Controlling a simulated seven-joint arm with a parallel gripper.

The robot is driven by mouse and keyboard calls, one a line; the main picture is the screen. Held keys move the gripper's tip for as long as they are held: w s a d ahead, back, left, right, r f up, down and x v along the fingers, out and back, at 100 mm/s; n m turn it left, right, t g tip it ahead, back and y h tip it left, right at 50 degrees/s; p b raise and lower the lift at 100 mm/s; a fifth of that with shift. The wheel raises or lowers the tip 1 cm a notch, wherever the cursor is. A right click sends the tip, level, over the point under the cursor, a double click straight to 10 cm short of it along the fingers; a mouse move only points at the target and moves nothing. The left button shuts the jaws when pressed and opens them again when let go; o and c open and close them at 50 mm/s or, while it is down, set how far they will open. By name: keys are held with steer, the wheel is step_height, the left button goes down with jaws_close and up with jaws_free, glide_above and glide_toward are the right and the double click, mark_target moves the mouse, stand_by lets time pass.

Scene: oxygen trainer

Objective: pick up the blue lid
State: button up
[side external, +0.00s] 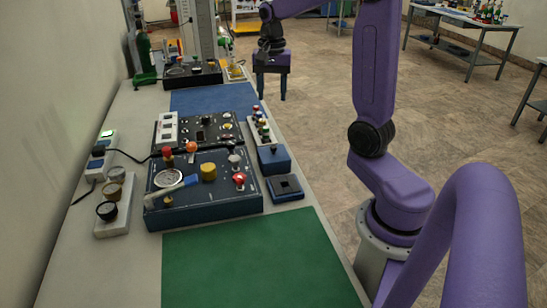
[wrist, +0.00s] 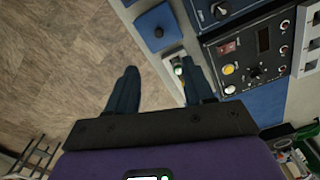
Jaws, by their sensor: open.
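The blue lid (side external: 273,160) is a squarish blue block with a small dark knob on top. It sits at the bench's right edge, beside the front control panel. It also shows near the top of the wrist view (wrist: 157,32), ahead of the fingertips. My gripper (side external: 270,97) is open and empty, pointing down, apart from the lid and farther back along the bench. In the wrist view my fingers (wrist: 158,68) are spread, the left one over floor and the right one over the bench edge.
A dark blue square base with a recess (side external: 285,188) lies just in front of the lid. The control panels (side external: 215,208) with knobs stand to its left. A white strip with coloured buttons (side external: 260,128) lies behind it. The green mat (side external: 260,265) is clear.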

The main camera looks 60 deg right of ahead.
glide_above(273, 146)
steer(key=shift+m, duration=0.4)
steer(key=f, duration=1.1)
steer(key=shift+d+f, duration=0.25)
steer(key=shift+f, duration=0.15)
steer(key=shift+s+a+f, duration=0.1)
steer(key=shift+a+f, duration=0.05)
steer(key=shift+f, duration=1.25)
steer(key=shift+a+f, duration=0.1)
steer(key=shift+f, duration=1.3)
jaws_close()
